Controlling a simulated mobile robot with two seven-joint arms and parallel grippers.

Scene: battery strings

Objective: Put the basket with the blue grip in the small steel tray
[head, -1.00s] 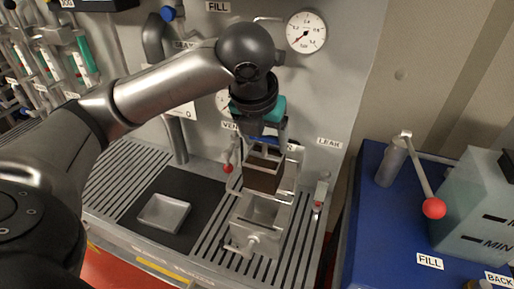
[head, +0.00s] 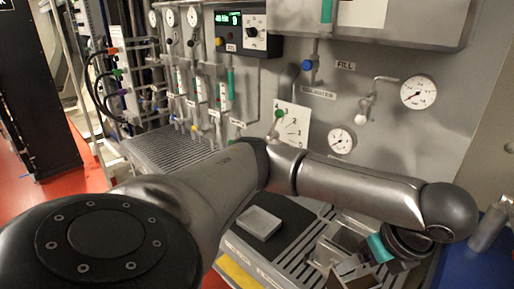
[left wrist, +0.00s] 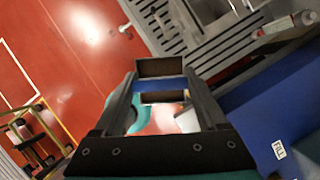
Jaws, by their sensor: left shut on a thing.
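My left gripper (left wrist: 160,92) is shut on the blue grip (left wrist: 158,84) of a basket, whose dark brown panels (left wrist: 162,68) show between and beyond the fingers in the left wrist view. In the head view the held basket (head: 340,282) is cut off by the bottom edge, below my teal-banded wrist, and the fingertips are not clear. The small steel tray (head: 259,223) lies on the black mat, left of the basket and apart from it. The tray looks empty. My right gripper is in neither view.
A steel tank (head: 330,252) stands on the slotted deck close to the held basket. A blue cabinet (left wrist: 250,110) is at the right. Gauges, valves and a steel back panel (head: 390,130) rise behind the deck. Red floor (left wrist: 85,45) shows beside it.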

